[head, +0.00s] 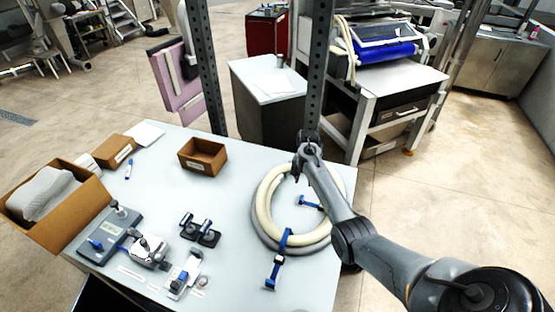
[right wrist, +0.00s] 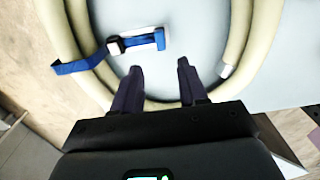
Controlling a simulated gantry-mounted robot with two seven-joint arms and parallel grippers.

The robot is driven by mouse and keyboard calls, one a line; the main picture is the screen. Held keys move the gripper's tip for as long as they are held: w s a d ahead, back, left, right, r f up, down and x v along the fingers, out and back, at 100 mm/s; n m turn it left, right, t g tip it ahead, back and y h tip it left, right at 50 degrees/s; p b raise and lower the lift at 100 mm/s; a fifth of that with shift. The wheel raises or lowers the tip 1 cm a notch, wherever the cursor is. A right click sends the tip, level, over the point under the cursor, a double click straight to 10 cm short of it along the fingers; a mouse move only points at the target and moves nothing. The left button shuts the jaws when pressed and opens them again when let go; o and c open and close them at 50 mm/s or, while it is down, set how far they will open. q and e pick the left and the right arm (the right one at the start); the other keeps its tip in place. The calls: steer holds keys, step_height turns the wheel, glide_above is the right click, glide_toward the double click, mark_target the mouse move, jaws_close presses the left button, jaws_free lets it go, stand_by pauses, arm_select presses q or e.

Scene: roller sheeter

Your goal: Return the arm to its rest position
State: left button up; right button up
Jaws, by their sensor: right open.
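My right arm comes in from the lower right of the head view. Its gripper (head: 297,177) is over the far part of a coiled cream and grey hose (head: 264,202) on the table. In the right wrist view the two dark fingers (right wrist: 160,78) are apart with nothing between them. The cream hose (right wrist: 238,40) curves around them there. A blue strap with a buckle (right wrist: 115,46) lies just beyond the fingertips in that view. My left gripper is not in view.
The pale table (head: 230,260) also holds a small open box (head: 203,155), a large carton (head: 62,225), clamps (head: 200,232) and a blue-grey device (head: 110,232). A metal post (head: 318,70) stands behind the gripper. A roller machine (head: 385,50) is behind right. Floor is clear at right.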

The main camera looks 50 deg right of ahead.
steer(key=s+a+r+n+t+h+p, duration=0.1)
steer(key=s+a+n+p, duration=0.4)
steer(key=a, duration=0.7)
steer(key=s+a+r+n+t+h+p, duration=0.1)
steer(key=s+a+r+n+h+p, duration=0.15)
steer(key=s+a+n, duration=0.6)
steer(key=s+a+r+n+y+p, duration=0.1)
steer(key=s+a+r, duration=0.2)
steer(key=a, duration=0.3)
steer(key=s+a+r+n+t+y+p, duration=0.1)
steer(key=s+a+r, duration=0.1)
steer(key=a, duration=0.5)
steer(key=s+a+r+n+y+p, duration=0.1)
steer(key=s+a+r, duration=0.2)
steer(key=a, duration=0.4)
steer(key=shift+s+a+r+t+y, duration=0.2)
steer(key=shift+s+r+t+y, duration=0.15)
steer(key=shift+r, duration=0.1)
